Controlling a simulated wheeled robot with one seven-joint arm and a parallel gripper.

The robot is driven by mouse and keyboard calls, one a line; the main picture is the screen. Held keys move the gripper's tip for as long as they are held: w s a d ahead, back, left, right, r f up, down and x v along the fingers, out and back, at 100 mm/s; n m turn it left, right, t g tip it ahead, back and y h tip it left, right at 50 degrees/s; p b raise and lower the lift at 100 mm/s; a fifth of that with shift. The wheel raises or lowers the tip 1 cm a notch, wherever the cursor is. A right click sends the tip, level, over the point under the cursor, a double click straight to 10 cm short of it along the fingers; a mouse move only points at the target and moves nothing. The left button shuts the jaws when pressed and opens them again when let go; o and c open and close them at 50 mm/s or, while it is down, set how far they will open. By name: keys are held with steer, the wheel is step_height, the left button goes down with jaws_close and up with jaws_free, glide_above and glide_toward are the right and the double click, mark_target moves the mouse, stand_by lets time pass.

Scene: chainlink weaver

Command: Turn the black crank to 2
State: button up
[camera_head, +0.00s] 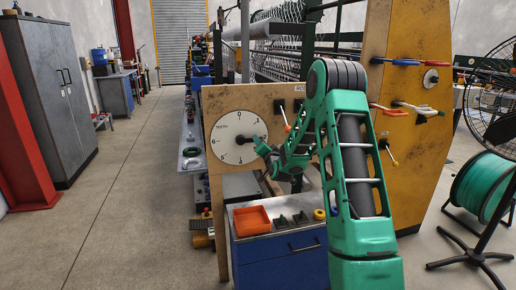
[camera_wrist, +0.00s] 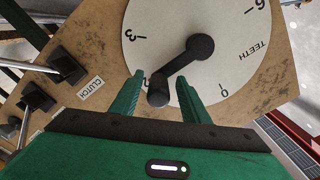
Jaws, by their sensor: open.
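The black crank (camera_wrist: 179,68) sits on a round white dial (camera_wrist: 150,17) marked TEETH. In the wrist view its arm runs from the hub down-left to a knob (camera_wrist: 158,92), between the 3 and the 0. The knob partly covers the dial marking there, so I cannot read it. My gripper (camera_wrist: 158,97) is open, with a finger on each side of the knob and gaps visible. In the head view the dial (camera_head: 228,128) is left of my arm; the crank (camera_head: 247,140) points right, and my gripper (camera_head: 264,150) is at its end.
The dial is on a worn wooden panel (camera_head: 216,102). Black levers (camera_wrist: 66,64) and a CLUTCH label (camera_wrist: 90,88) lie beside it. Below is a blue cabinet (camera_head: 255,262) with an orange tray (camera_head: 252,221). A fan and green reel (camera_head: 482,187) stand right; the left floor is clear.

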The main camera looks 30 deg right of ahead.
steer(key=v, duration=1)
steer(key=shift+s+a, duration=0.2)
steer(key=shift+s, duration=0.05)
steer(key=s+a+n+g+y, duration=0.1)
steer(key=s+a+g, duration=0.3)
steer(key=s, duration=1.2)
steer(key=s+a+n+g+y, duration=0.2)
steer(key=s+g, duration=0.5)
steer(key=s, duration=0.9)
steer(key=s+a+n+g+y, duration=0.2)
steer(key=s+a+g, duration=0.3)
steer(key=s, duration=1.1)
steer(key=shift+s+a+n+g, duration=0.2)
steer(key=shift+a+n+g, duration=0.15)
steer(key=shift+g, duration=0.45)
